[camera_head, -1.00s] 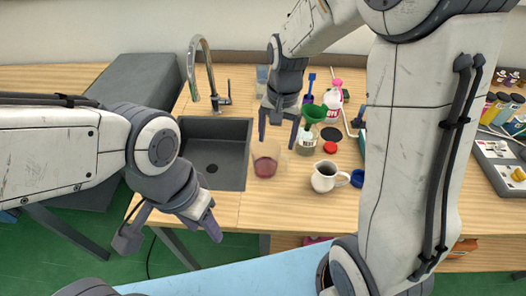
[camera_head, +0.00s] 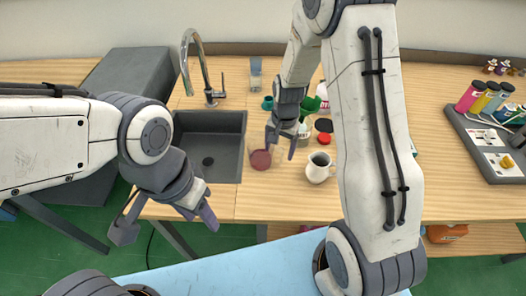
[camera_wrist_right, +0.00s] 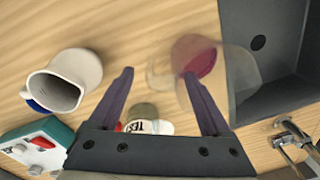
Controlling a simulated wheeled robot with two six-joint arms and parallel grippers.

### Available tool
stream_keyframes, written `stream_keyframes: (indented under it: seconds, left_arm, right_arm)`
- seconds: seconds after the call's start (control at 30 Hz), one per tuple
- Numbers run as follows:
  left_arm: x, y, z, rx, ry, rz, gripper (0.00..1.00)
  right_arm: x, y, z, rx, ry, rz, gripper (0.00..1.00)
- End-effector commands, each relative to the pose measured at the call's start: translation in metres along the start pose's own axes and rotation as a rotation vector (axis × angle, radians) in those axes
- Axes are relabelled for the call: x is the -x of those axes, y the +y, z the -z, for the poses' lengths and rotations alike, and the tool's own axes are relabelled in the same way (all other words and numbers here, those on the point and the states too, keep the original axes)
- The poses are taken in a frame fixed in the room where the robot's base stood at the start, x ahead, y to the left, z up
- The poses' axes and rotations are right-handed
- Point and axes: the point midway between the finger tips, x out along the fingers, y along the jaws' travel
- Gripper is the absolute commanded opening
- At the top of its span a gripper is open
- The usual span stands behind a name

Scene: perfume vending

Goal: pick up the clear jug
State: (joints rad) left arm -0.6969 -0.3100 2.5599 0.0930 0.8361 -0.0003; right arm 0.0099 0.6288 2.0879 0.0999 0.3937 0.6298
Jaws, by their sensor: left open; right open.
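The clear jug (camera_head: 261,158), see-through with red liquid at its bottom, stands on the wooden counter just right of the sink. It also shows in the right wrist view (camera_wrist_right: 163,68), blurred and partly behind one finger. My right gripper (camera_head: 281,144) is open and empty, pointing down just right of the jug. In the right wrist view its fingertips (camera_wrist_right: 158,76) are spread, and the right-hand finger overlaps the jug's image; I cannot tell whether they touch. My left gripper (camera_head: 167,224) is open and empty, low at the counter's front left, away from the jug.
A white mug (camera_head: 319,170) stands close to the right of my right gripper. The grey sink (camera_head: 208,160) with a tap (camera_head: 208,92) lies left of the jug. A display tray (camera_head: 492,150) is far right.

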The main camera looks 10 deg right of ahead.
Motion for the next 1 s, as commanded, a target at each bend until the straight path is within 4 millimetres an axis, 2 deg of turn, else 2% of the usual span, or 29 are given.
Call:
stream_keyframes:
  seconds: [0.2,0.23,0.43,1.0]
  left_arm:
    - [-0.0001,0.0000,-0.0001,0.000,0.000,0.000,0.50]
    - [-0.0001,0.0000,-0.0001,0.000,0.000,0.000,0.50]
    - [-0.0001,0.0000,0.0000,0.000,0.000,0.000,0.50]
    - [-0.0010,-0.0001,-0.0001,0.000,0.000,0.000,0.50]
  right_arm:
    - [-0.0016,-0.0004,0.0001,0.001,0.001,0.001,0.82]
    - [-0.0015,-0.0004,0.0001,0.001,0.001,0.001,0.78]
    - [-0.0013,-0.0003,0.0001,0.001,0.001,0.001,0.02]
    - [0.0049,-0.0013,0.0009,0.001,0.003,0.003,0.00]
